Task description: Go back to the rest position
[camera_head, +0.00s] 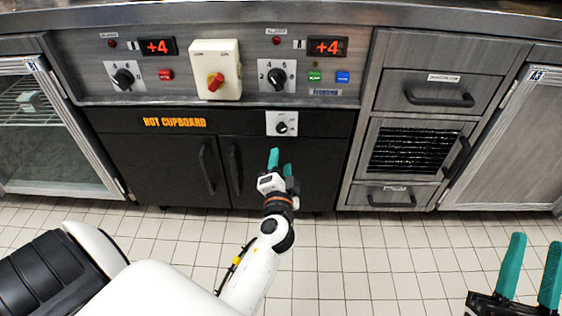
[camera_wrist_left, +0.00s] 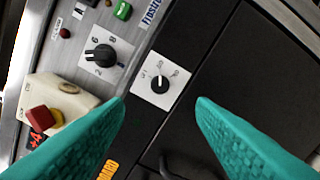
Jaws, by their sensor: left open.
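My left gripper (camera_head: 281,160) is open and empty, with teal fingers, in front of the dark hot cupboard doors below the control panel. In the left wrist view its two fingers (camera_wrist_left: 160,105) stand wide apart, with a small white-plated knob (camera_wrist_left: 158,83) showing between them beyond the tips. My right gripper (camera_head: 534,250) is at the lower right corner of the head view. Its two teal fingers stand apart with nothing between them, over the tiled floor in the picture.
The hot cupboard (camera_head: 180,160) has closed doors with handles. Above is a control panel (camera_head: 190,87) with knobs, red displays and a red-knobbed switch box (camera_head: 216,65). Steel drawers (camera_head: 424,92) stand right; a glass-fronted cabinet (camera_head: 50,140) stands left. The tiled floor (camera_head: 390,260) in front is clear.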

